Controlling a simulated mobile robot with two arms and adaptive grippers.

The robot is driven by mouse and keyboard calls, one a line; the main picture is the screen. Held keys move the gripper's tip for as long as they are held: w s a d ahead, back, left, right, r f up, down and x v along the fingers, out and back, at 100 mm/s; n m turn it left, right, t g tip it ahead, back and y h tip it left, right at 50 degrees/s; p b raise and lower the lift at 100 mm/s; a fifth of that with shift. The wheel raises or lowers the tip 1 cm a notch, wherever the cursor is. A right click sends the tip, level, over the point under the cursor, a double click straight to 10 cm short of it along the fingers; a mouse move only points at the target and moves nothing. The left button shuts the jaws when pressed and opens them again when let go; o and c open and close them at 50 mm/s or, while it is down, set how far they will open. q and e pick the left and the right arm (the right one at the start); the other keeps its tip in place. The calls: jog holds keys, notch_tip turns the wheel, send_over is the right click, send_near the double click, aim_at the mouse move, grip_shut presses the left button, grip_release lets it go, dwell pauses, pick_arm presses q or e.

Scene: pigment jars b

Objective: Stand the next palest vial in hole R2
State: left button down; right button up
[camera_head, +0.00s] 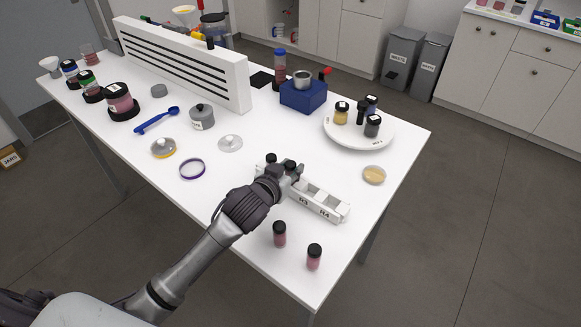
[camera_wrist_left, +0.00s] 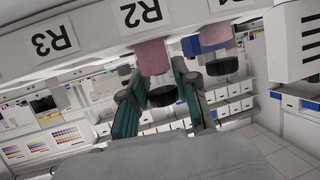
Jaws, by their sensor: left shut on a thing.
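The white rack (camera_head: 325,206) stands near the front right of the table, with labels R3 and R4 showing and those holes empty. My left gripper (camera_head: 291,170) is over its far-left part, shut on a black-capped vial. In the left wrist view the gripper (camera_wrist_left: 162,92) has its fingers either side of that pink vial (camera_wrist_left: 152,57), in line with label R2 (camera_wrist_left: 141,13); how deep it sits is unclear. Another pink vial (camera_wrist_left: 215,35) stands beside it, its black cap (camera_head: 271,158) showing in the head view. Two pink vials (camera_head: 279,234) (camera_head: 314,257) stand upright in front of the rack.
A round white tray (camera_head: 345,143) with several dark-capped jars is behind the rack. A glass lid (camera_head: 230,143) and a purple ring (camera_head: 192,169) lie to the left.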

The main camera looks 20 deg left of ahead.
pick_arm(q)
jog(key=shift+f+b, duration=0.3)
jog(key=shift+f, duration=0.3)
jog(key=c, duration=0.8)
grip_release()
jog(key=v, duration=1.2)
